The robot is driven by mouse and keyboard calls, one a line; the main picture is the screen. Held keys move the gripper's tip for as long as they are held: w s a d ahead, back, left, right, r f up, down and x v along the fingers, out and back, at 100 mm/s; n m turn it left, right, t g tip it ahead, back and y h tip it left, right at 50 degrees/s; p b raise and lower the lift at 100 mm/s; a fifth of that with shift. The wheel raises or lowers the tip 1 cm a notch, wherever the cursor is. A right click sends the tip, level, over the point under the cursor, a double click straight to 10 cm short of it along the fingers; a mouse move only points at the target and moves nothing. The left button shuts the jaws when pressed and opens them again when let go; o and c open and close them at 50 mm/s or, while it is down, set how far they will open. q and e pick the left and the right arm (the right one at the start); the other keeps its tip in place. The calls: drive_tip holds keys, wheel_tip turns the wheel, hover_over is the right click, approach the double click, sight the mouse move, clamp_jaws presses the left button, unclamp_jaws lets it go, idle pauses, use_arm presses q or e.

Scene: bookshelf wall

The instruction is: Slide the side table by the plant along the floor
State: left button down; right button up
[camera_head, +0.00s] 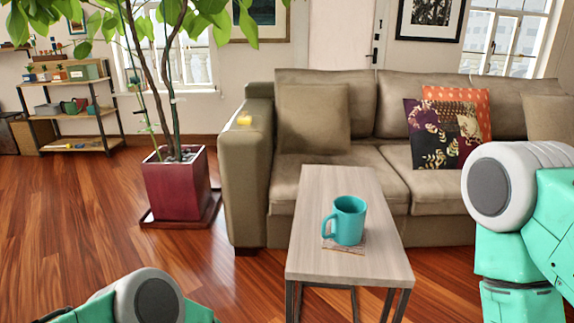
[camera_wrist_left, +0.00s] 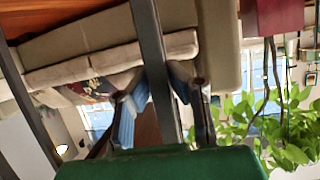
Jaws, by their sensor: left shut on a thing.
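The side table (camera_head: 330,187) has a light wood top and dark metal legs. It stands in front of the sofa, right of the potted plant (camera_head: 177,190). A teal mug (camera_head: 349,221) stands upright on a coaster (camera_head: 328,243) on the top. In the left wrist view, which is upside down, a dark metal table leg (camera_wrist_left: 149,40) runs between the fingers of my left gripper (camera_wrist_left: 158,88), which is shut on it. In the head view only part of my left arm shows at the bottom left. My right arm shows at the right edge; its gripper is out of view.
A brown sofa (camera_head: 240,185) with cushions is close behind the table. The plant's red pot stands on a dark tray (camera_head: 214,214). A low shelf (camera_head: 68,116) is at the far left. Wood floor (camera_head: 70,225) is open at the left.

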use_arm(q)
drive_tip(key=w+d+b, duration=0.1)
drive_tip(key=d+b, duration=0.1)
drive_tip(key=d, duration=0.4)
drive_tip(key=shift+d, duration=0.25)
drive_tip(key=c, duration=2.3)
unclamp_jaws()
drive_tip(key=shift+a, duration=0.1)
drive_tip(key=o, duration=0.6)
drive_tip(key=shift+a, duration=0.15)
